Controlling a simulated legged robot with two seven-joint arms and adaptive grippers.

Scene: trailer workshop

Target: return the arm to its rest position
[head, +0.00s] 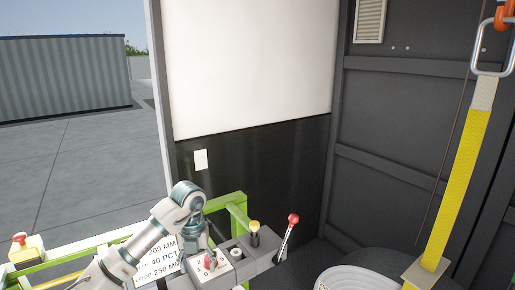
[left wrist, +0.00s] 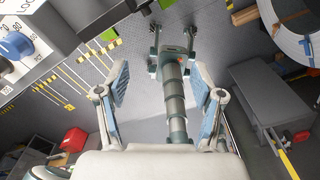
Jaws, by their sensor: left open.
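My left arm (head: 150,240) comes in from the lower left in the head view and bends at a grey and white joint above a grey control box. My left gripper shows clearly in the left wrist view (left wrist: 161,72). Its two blue-padded fingers are spread apart with nothing held between them. In the head view, the wrist (head: 193,235) points down beside the control box, and I cannot make out the fingers there. My right arm and gripper are in neither view.
The control box (head: 262,262) carries a red-knobbed lever (head: 287,238) and a yellow-topped knob (head: 254,228). A green frame (head: 238,205) stands close behind the wrist. A yellow strap (head: 458,185) hangs at right. A panel with a blue knob (left wrist: 15,46) is near the gripper.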

